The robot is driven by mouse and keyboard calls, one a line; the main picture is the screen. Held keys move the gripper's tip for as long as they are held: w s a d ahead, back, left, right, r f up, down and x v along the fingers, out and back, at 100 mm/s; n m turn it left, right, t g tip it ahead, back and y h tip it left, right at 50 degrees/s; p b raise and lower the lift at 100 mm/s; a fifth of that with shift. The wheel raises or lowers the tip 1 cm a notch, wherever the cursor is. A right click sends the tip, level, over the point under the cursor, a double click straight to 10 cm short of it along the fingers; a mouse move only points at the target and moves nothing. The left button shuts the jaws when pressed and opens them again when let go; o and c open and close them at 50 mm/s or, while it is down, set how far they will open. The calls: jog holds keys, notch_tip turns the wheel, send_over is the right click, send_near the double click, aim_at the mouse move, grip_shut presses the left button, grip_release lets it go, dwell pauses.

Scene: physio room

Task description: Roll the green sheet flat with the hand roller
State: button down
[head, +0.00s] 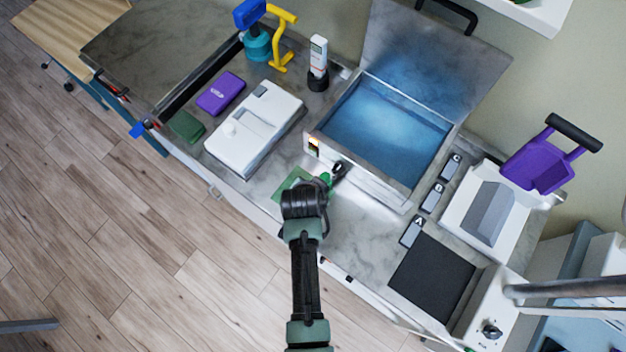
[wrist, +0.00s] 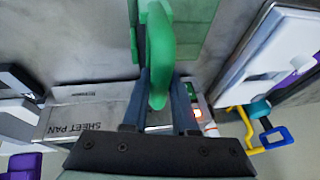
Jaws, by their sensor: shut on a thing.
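The green sheet (head: 290,181) lies on the grey counter in front of the water-filled pan, partly hidden by my wrist in the head view. It shows flat at the top of the wrist view (wrist: 205,30). My gripper (wrist: 163,85) is shut on a green handle, which I take to be the hand roller (wrist: 158,50). In the wrist view the roller overlaps the sheet's left edge; I cannot tell whether it touches. A small green part of the roller (head: 326,179) shows beside my gripper (head: 336,174) in the head view. Its rolling part is not clearly visible.
The open pan (head: 388,203) of blue water stands just behind my gripper. A white box (head: 250,128), a purple box (head: 220,93) and a dark green block (head: 186,126) lie to the left. Several grey labelled blocks and a black pad (head: 432,277) lie to the right.

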jog(key=shift+r+p, duration=2.65)
jog(key=shift+r, duration=0.55)
